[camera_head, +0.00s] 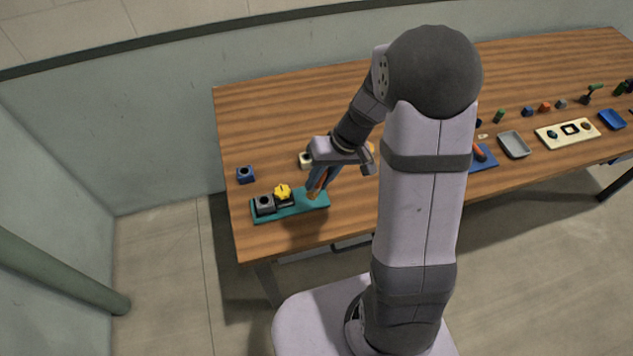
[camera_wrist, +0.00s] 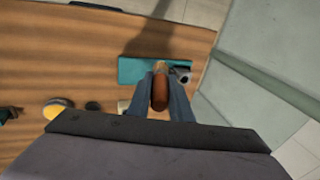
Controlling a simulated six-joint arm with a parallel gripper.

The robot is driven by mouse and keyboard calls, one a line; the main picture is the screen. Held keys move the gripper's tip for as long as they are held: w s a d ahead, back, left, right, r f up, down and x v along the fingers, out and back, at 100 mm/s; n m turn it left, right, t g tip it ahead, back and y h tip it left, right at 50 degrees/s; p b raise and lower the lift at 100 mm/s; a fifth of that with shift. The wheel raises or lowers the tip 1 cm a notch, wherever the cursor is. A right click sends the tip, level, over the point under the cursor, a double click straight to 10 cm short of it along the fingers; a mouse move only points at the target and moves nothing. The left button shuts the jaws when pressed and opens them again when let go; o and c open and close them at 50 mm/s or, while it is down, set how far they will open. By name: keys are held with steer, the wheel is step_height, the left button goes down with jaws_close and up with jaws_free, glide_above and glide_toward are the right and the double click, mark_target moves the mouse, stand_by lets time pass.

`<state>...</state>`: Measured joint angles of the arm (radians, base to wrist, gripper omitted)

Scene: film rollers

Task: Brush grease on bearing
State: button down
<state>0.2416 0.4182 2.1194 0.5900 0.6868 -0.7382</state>
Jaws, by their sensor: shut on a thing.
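My gripper (camera_head: 318,184) is shut on a brush with a brown-orange handle (camera_wrist: 160,93). The brush points down over the right end of a teal board (camera_head: 300,205); I cannot tell whether its tip touches anything. On the board's left part stand a dark grey block with a round opening (camera_head: 265,206) and a dark block with a yellow top (camera_head: 283,191). I cannot tell which of these is the bearing. In the wrist view the board (camera_wrist: 130,70) lies beyond the fingertips, with a grey part (camera_wrist: 183,76) showing beside the brush.
A blue block with an opening (camera_head: 246,174) stands behind the board, and a whitish block (camera_head: 306,160) is behind my gripper. To the right are a blue tray (camera_head: 484,160), a grey tray (camera_head: 513,145) and a cream board (camera_head: 567,133). The back left of the table is clear.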

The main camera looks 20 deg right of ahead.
steer(key=w+a+r+p, duration=0.1)
steer(key=w+a+r, duration=0.1)
steer(key=a, duration=0.4)
steer(key=w+a+r+p, duration=0.1)
steer(key=w+a+r, duration=0.1)
steer(key=a, duration=0.4)
steer(key=shift+a+r+t+p, duration=0.15)
steer(key=shift+r+t+p, duration=0.15)
steer(key=shift+t, duration=0.1)
steer(key=shift+f, duration=0.1)
step_height(320, 180, down, 5)
steer(key=b, duration=0.3)
steer(key=shift+s+b, duration=0.1)
steer(key=shift+b, duration=0.3)
steer(key=shift+r+p, duration=0.55)
steer(key=shift+p, duration=0.6)
